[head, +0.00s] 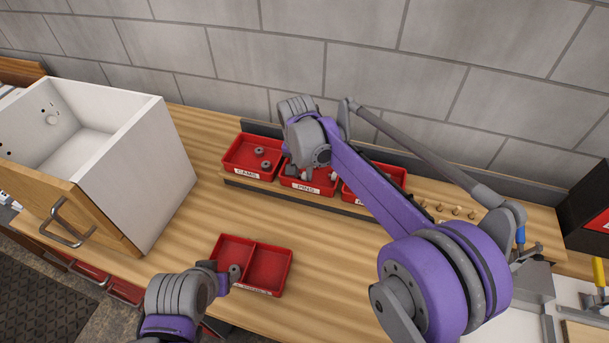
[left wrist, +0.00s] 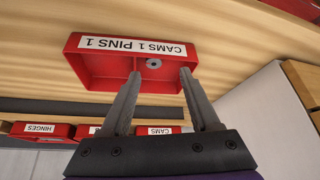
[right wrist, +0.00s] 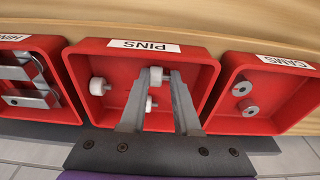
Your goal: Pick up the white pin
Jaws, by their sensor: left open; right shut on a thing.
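White pins lie in the red PINS bin (right wrist: 85,60), one of them (right wrist: 98,86) at the left. My right gripper (right wrist: 165,76) is lowered into this bin, shut on a white pin (right wrist: 156,73) at its fingertips. Another white pin (right wrist: 150,103) shows between the fingers. In the head view my right gripper (head: 306,172) hides much of the PINS bin. My left gripper (left wrist: 160,72) is open and empty at the two-compartment red tray (left wrist: 72,56). A grey cam (left wrist: 153,62) lies in that tray, between the fingertips in the picture.
The CAMS bin (head: 225,163) with grey cams is left of the PINS bin in the head view. The HINGES bin (right wrist: 60,50) is on its other side. A white cabinet (head: 150,170) stands at the left. Bare wooden bench (head: 335,260) lies right of the tray.

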